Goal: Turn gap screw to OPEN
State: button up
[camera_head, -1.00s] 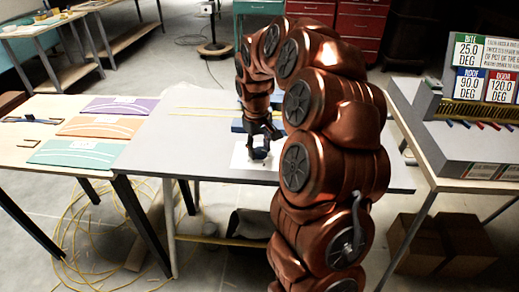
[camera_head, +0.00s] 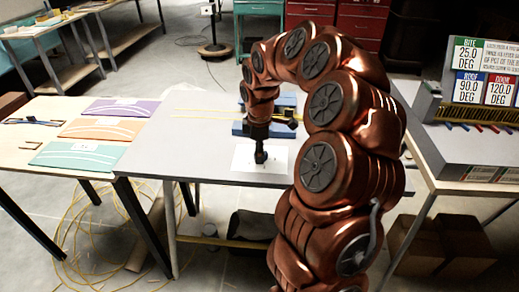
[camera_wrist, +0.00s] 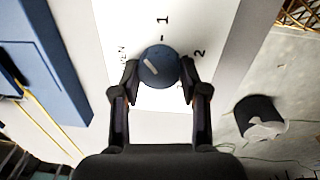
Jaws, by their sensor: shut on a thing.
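The gap screw is a round blue knob (camera_wrist: 163,68) with a short white line on its top, left of centre and slanting to the upper left. It stands on a white sheet (camera_wrist: 146,104) marked "1" above it, "2" to its right and a small mark at its left that I cannot read. My gripper (camera_wrist: 160,78) has one finger on each side of the knob and is shut on it. In the head view my gripper (camera_head: 261,156) points down at the white sheet (camera_head: 243,158) on the grey table; the knob is mostly hidden there.
A blue block (camera_wrist: 42,62) with a yellow rod lies left of the sheet in the wrist view. The grey table (camera_head: 205,130) is otherwise mostly clear. Coloured panels (camera_head: 95,128) lie on the left table, and a sign stand (camera_head: 475,100) is at the right. A dark bin (camera_wrist: 258,117) is below the edge.

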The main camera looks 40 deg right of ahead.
jog(key=n+p, duration=0.1)
jog(key=n, duration=0.4)
jog(key=shift+s+r+n+p, duration=0.1)
jog(key=shift+r+n+p, duration=0.05)
jog(key=shift+n+p, duration=0.2)
jog(key=shift+d+n+y+p, duration=0.1)
jog(key=shift+n+y+p, duration=0.45)
jog(key=shift+n, duration=1.7)
jog(key=shift+h, duration=0.25)
jog(key=o, duration=1.1)
jog(key=shift+s, duration=0.1)
jog(key=shift+o, duration=0.2)
notch_tip(320, 180, up, 12)
jog(key=shift+s, duration=0.35)
